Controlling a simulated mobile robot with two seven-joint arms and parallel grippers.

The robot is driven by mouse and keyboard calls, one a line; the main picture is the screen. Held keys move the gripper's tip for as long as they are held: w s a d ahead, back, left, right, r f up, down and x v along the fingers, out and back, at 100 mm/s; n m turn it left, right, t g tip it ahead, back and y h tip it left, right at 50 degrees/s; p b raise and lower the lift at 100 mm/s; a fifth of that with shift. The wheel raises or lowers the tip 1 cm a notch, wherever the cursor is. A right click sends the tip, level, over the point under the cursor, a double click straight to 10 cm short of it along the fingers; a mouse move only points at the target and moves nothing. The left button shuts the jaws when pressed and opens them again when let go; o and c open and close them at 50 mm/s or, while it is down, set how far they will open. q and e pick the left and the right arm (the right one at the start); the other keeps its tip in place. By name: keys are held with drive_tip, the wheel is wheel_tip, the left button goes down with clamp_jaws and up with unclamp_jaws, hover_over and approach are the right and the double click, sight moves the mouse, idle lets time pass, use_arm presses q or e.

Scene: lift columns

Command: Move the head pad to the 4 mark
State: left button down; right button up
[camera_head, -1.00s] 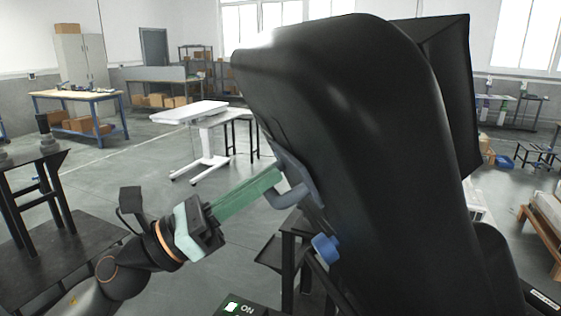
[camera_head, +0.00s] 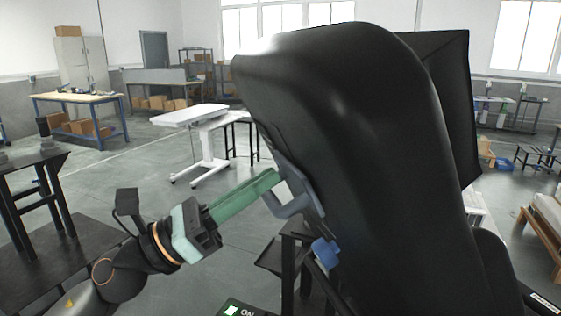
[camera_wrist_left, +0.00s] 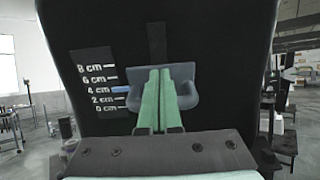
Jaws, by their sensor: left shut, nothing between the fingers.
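The head pad is the large black padded piece (camera_head: 365,150) filling the middle of the head view, leaning to the left at its top. A blue-grey handle (camera_head: 292,205) is fixed to its left side. The handle also shows in the left wrist view (camera_wrist_left: 188,96). My left gripper (camera_head: 274,178) has its green fingers shut and empty, with their tips at the handle; contact is unclear. In the left wrist view the fingers (camera_wrist_left: 160,72) lie over the handle's middle. The scale (camera_wrist_left: 93,82) reads 0 to 8 cm, and a blue pointer (camera_wrist_left: 121,89) lines up with the 4 cm mark.
A blue knob (camera_head: 325,252) sits below the handle. A dark panel (camera_head: 450,100) stands behind the pad. A black table (camera_head: 60,255) is at the lower left, and a white table (camera_head: 190,115) stands farther back. The floor between them is open.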

use_arm(q)
drive_tip(key=shift+a+r, duration=0.1)
drive_tip(key=shift+r, duration=0.1)
drive_tip(key=shift+s+a+f+b, duration=0.25)
drive_tip(key=shift+a+f+b, duration=0.2)
drive_tip(key=shift+b, duration=0.2)
drive_tip(key=b+v, duration=0.7)
drive_tip(key=shift+s+a+b, duration=0.2)
drive_tip(key=shift+a+b, duration=0.1)
drive_tip(key=shift+b, duration=0.1)
idle(0.4)
